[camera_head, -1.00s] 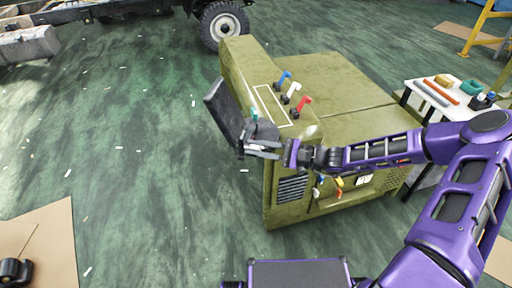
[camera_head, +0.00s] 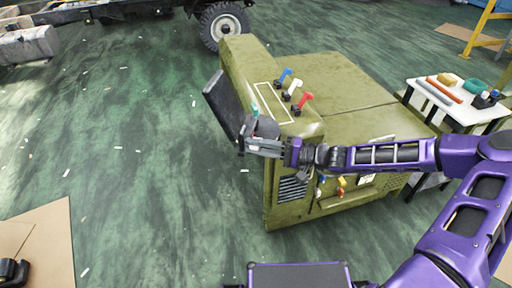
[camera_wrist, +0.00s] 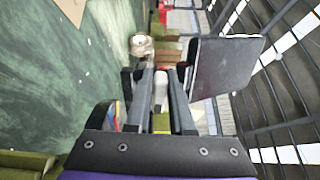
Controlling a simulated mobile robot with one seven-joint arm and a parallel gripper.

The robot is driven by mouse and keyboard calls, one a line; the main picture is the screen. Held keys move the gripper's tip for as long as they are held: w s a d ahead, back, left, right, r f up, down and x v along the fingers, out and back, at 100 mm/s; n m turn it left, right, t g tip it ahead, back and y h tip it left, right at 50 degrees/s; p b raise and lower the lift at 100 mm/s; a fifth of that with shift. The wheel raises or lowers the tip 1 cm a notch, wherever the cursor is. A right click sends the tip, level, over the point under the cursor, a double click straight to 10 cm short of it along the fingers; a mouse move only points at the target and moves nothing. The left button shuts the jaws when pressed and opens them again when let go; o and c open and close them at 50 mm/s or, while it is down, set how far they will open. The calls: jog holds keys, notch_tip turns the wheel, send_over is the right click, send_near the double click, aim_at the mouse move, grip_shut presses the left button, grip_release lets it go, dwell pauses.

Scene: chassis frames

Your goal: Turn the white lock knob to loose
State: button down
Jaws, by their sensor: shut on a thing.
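A white knob (camera_wrist: 161,92) shows between the two fingers of my gripper (camera_wrist: 161,98) in the wrist view. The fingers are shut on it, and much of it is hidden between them. In the head view my gripper (camera_head: 248,144) is at the front left of the green machine (camera_head: 350,85), beside a tilted dark panel (camera_head: 222,100). The knob cannot be made out there. The panel also shows to the right of the fingers in the wrist view (camera_wrist: 225,68).
Blue, white and red levers (camera_head: 293,88) stand on the machine's top, close behind my gripper. Small coloured knobs (camera_head: 341,183) are on its front below my forearm. A white table (camera_head: 450,108) with small items stands at the right. The floor at left is mostly clear.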

jog(key=shift+n, duration=0.5)
jog(key=c, duration=0.8)
grip_release()
jog(key=shift+d, duration=0.1)
jog(key=v, duration=1.7)
jog(key=shift+d, duration=0.15)
jog(key=shift+f, duration=0.1)
